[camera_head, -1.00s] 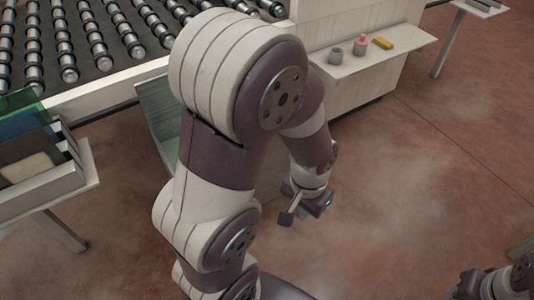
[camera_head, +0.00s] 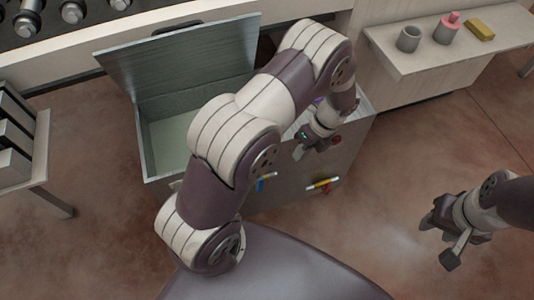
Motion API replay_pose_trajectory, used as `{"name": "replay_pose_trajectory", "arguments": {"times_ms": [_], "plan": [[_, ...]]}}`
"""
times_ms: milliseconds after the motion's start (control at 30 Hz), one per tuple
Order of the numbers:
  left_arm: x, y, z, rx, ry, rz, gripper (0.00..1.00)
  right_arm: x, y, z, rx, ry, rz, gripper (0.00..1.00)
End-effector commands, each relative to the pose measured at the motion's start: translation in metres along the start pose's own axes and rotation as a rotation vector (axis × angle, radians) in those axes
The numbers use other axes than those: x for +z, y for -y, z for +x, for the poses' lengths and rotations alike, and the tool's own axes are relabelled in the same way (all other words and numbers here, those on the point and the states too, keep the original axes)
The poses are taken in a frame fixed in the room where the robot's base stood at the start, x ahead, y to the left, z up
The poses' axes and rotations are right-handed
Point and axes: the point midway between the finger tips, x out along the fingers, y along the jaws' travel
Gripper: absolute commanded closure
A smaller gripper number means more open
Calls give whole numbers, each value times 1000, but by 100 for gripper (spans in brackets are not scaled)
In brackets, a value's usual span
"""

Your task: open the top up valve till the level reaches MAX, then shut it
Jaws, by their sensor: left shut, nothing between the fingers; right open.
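A grey metal tank (camera_head: 225,205) stands in the middle with its lid (camera_head: 190,62) raised. Pale greenish liquid (camera_head: 172,140) shows inside; I can read no MAX mark. Two small fittings are on the front: one with a blue part (camera_head: 262,183), one with a yellow and red handle (camera_head: 322,184). I cannot tell which is the top up valve. My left gripper (camera_head: 318,146) is shut and empty, over the tank's right part, above the yellow and red handle. A red round part (camera_head: 336,140) shows beside it. My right gripper (camera_head: 428,222) is open and empty, right of the tank, over the floor.
A shelf (camera_head: 400,65) at upper right bears a grey cup (camera_head: 409,39), a pink-topped pot (camera_head: 447,28) and a yellow block (camera_head: 480,30). A side table (camera_head: 42,150) stands left. Floor at right is clear.

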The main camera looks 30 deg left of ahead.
Motion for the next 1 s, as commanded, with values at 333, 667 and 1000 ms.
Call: {"name": "replay_pose_trajectory", "arguments": {"times_ms": [333, 667, 1000], "plan": [[0, -6, 17, 29, -1, 216, 100, 1, 0, 5, 0, 1, 0, 57], [0, -7, 88, 28, -2, 213, 100, 3, 0, 22, 0, 1, 0, 57], [8, -41, 110, 25, -2, 210, 100, 3, 0, 25, 0, 1, 0, 57]]}}
